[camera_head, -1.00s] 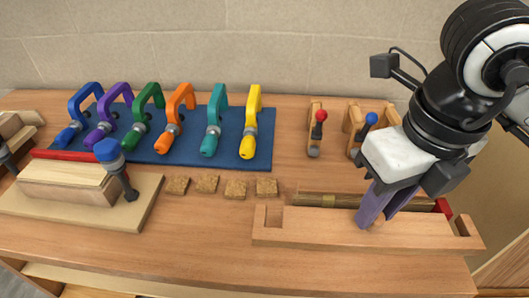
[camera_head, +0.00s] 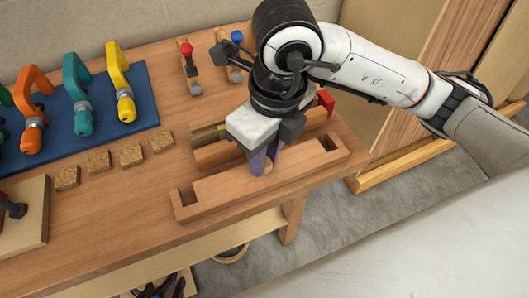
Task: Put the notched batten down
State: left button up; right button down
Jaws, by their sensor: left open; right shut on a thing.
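The notched batten (camera_head: 225,190) is a long light-brown wooden bar with a square notch near each end. It lies lengthwise along the front right edge of the bench. My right gripper (camera_head: 263,164) reaches down from above and is shut on the batten near its middle. Its fingers hide part of the batten's back side. The batten is level and very low over the bench top; I cannot tell whether it touches it. My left gripper is not in view.
Several cork squares (camera_head: 98,161) lie to the left. Coloured clamps, such as a yellow one (camera_head: 120,85), stand on a blue mat (camera_head: 146,112).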

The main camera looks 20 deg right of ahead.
jog(key=shift+r, duration=0.1)
jog(key=c, duration=1.9)
grip_release()
jog(key=shift+f+b, duration=0.25)
jog(key=shift+b, duration=0.05)
jog(key=shift+c, duration=0.2)
jog(key=o, duration=0.4)
jog(key=shift+r, duration=0.15)
